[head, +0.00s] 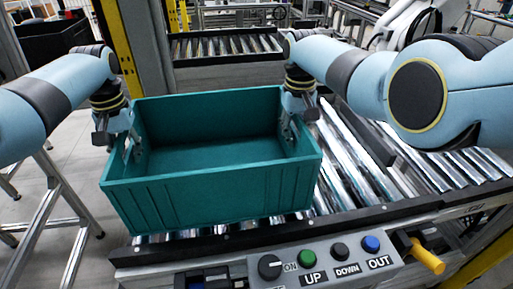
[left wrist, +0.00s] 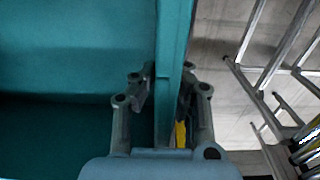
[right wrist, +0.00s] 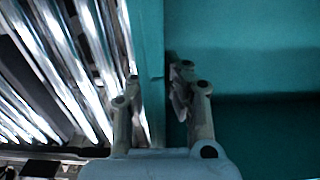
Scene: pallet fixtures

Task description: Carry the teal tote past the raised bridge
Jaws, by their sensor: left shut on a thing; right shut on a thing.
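The teal tote (head: 215,190) is an open, empty box in the middle of the head view, over the near end of a roller conveyor. My left gripper (head: 128,145) is shut on its left wall; in the left wrist view the fingers (left wrist: 162,95) straddle that wall (left wrist: 172,40). My right gripper (head: 290,125) is shut on its right wall; in the right wrist view the fingers (right wrist: 155,95) straddle that wall (right wrist: 150,45). The tote looks about level. Whether its bottom touches the rollers is hidden. I cannot make out a raised bridge for certain.
Metal rollers (head: 340,170) run right of the tote. A control panel (head: 325,262) with a knob and several buttons is in front, with a yellow handle (head: 427,257) at its right. A metal stand (head: 55,190) is at left. Another roller conveyor (head: 225,46) lies behind.

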